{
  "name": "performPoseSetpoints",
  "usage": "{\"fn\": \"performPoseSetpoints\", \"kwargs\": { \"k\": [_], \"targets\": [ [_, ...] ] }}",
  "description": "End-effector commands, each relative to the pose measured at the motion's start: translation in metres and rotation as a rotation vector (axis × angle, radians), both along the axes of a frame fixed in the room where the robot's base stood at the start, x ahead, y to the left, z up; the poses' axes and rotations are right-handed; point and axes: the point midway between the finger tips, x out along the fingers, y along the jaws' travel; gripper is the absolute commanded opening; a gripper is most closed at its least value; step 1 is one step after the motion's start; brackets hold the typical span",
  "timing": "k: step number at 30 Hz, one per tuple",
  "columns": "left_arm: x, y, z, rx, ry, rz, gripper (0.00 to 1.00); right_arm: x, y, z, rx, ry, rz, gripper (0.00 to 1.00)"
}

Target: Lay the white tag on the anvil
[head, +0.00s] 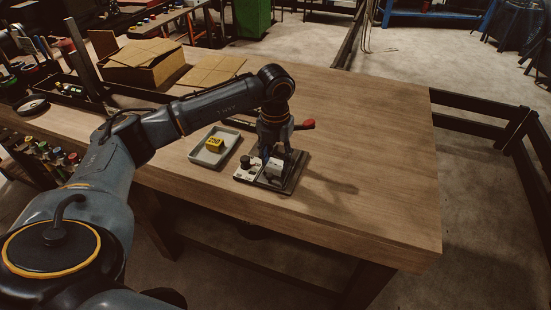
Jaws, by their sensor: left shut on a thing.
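My left gripper (276,157) points down over the hose crimper, its fingers shut on the small white tag (274,168). The tag is low over the crimper's base (291,183); I cannot tell whether it touches the surface below. The crimper is a small dark device with a pale plate (246,174) at its left and a red-knobbed lever (306,125) behind the gripper. The anvil cannot be made out clearly, with the fingers and the tag in the way. My right gripper is not in view.
A grey tray (201,157) with a yellow block (214,145) stands left of the crimper. A cardboard box (144,67) and flat cardboard (212,69) lie farther back. The wooden table (375,150) is clear to the right.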

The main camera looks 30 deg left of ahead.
Motion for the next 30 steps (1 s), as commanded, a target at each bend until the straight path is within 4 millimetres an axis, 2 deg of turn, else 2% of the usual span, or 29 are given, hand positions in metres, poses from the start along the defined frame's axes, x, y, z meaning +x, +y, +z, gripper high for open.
{"fn": "performPoseSetpoints", "kwargs": {
  "k": [1,3,16,17,24,25,28,29,30],
  "targets": [
    [-0.0053,-0.0033,-0.0104,-0.003,0.023,-0.006,0.31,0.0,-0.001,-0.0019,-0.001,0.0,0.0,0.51],
    [-0.0054,-0.0035,-0.0102,-0.003,0.023,-0.006,0.25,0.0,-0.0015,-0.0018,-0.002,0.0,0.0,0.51],
    [-0.0052,-0.0035,-0.0114,-0.003,0.023,-0.007,0.24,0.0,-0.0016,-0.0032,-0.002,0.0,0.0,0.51],
    [-0.0052,-0.0036,-0.0117,-0.004,0.023,-0.007,0.21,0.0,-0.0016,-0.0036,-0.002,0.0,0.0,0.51],
    [-0.0049,-0.0042,-0.0115,-0.005,0.022,-0.008,0.24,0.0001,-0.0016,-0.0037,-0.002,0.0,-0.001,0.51],
    [-0.0049,-0.0042,-0.0114,-0.005,0.022,-0.008,0.53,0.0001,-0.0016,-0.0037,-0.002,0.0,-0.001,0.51],
    [-0.0047,-0.0042,-0.0109,-0.005,0.021,-0.008,0.73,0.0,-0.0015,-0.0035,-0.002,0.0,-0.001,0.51],
    [-0.0046,-0.0039,-0.0105,-0.005,0.02,-0.008,0.77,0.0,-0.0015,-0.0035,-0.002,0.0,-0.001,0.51],
    [-0.0043,-0.0036,-0.0099,-0.004,0.02,-0.007,0.77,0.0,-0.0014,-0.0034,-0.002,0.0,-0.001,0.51]
  ]
}}
